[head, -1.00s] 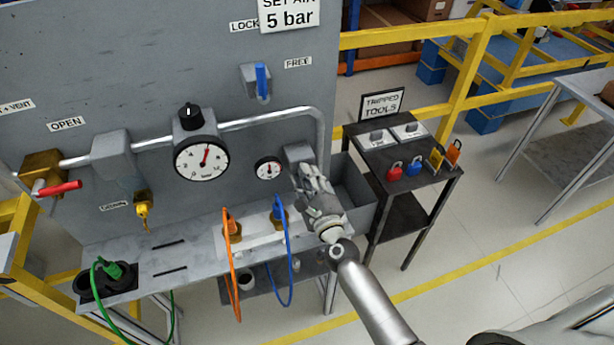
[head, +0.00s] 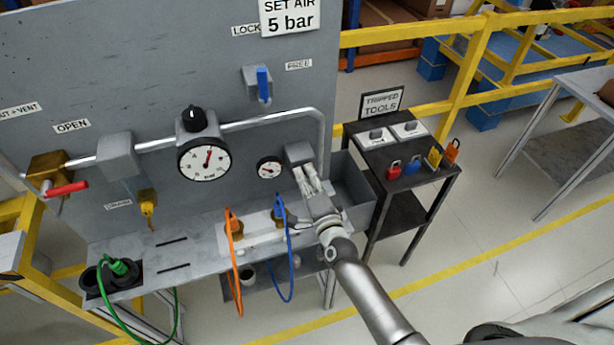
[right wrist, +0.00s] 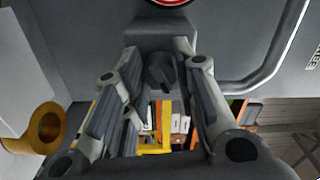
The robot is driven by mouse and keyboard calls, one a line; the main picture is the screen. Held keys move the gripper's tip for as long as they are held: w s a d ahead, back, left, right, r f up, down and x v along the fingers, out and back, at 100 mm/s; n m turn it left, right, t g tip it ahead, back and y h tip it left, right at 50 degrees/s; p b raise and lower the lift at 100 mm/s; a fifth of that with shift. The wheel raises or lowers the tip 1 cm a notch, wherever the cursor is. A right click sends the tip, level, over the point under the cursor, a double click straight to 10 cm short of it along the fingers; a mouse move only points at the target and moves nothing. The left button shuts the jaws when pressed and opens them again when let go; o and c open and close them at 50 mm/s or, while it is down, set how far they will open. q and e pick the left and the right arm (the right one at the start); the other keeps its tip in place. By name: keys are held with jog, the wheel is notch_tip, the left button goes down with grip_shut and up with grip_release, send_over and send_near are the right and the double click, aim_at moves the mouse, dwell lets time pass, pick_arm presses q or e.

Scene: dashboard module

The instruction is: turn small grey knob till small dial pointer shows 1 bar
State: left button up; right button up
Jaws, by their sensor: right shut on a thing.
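The small dial (head: 269,167) is a white-faced gauge with a black rim on the grey panel; its pointer is too small to read surely. A grey block (head: 299,153) sits just right of it. The small grey knob (right wrist: 160,72) hangs under this block in the right wrist view, dark and ridged. My right gripper (head: 309,176) reaches up to the block from below. In the right wrist view its fingers (right wrist: 158,58) stand on both sides of the knob, shut on it. The fingers hide the knob in the head view. My left gripper is out of view.
A large dial (head: 204,159) with a black knob (head: 192,118) sits left on the pipe. Orange (head: 236,265) and blue (head: 287,262) hoses hang below the small dial. A grey bin (head: 353,192) stands close right of my gripper, beside a dark tool cart (head: 432,186).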

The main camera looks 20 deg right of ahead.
jog(key=shift+n, duration=0.5)
jog(key=o, duration=1)
jog(key=s, duration=1.2)
jog(key=shift+d, duration=0.2)
jog(key=shift+f, duration=0.15)
